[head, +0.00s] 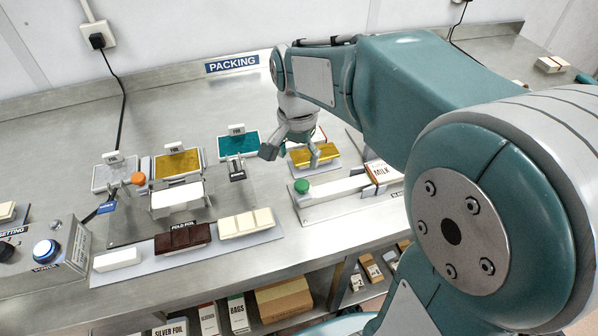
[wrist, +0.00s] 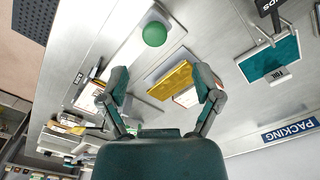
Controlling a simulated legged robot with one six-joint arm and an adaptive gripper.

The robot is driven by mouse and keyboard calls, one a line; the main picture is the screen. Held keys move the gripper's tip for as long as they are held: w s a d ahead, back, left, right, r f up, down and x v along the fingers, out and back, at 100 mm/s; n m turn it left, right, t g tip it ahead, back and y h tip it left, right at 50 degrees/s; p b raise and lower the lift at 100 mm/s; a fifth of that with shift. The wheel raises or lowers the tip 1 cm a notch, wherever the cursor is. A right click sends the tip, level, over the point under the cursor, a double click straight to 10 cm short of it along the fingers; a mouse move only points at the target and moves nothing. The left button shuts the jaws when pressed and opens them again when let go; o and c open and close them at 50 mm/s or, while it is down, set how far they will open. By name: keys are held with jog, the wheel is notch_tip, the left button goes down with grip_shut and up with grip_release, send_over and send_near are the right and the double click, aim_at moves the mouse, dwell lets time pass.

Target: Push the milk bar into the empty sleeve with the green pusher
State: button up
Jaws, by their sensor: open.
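The green pusher knob (head: 302,187) stands at the left end of a pale loading track; in the wrist view the knob (wrist: 153,34) shows at the top. A sleeve marked MILK (head: 383,173) is at the track's right end, partly hidden by my arm; its inside cannot be seen. A gold-wrapped bar (head: 325,152) lies on a pale pad behind the track; I cannot read whether it is the milk bar. My gripper (head: 292,157) is open above it. In the wrist view the gold bar (wrist: 172,88) shows between the spread fingers, with nothing held.
Silver, gold and teal foil stands (head: 238,144) are left of my gripper. Dark, cream and white bars lie on a front tray (head: 197,254). A control box (head: 45,250) is at far left. The back of the bench by the PACKING sign (head: 232,64) is clear.

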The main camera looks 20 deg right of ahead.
notch_tip(320, 180, up, 4)
jog(key=shift+f, duration=0.2)
dwell(0.3)
jog(key=s+n+t, duration=0.5)
jog(key=s+n, duration=0.4)
jog(key=s, duration=0.5)
jog(key=shift+s+d+r+t, duration=0.2)
jog(key=shift+s+d+t, duration=0.1)
jog(key=shift+d, duration=0.15)
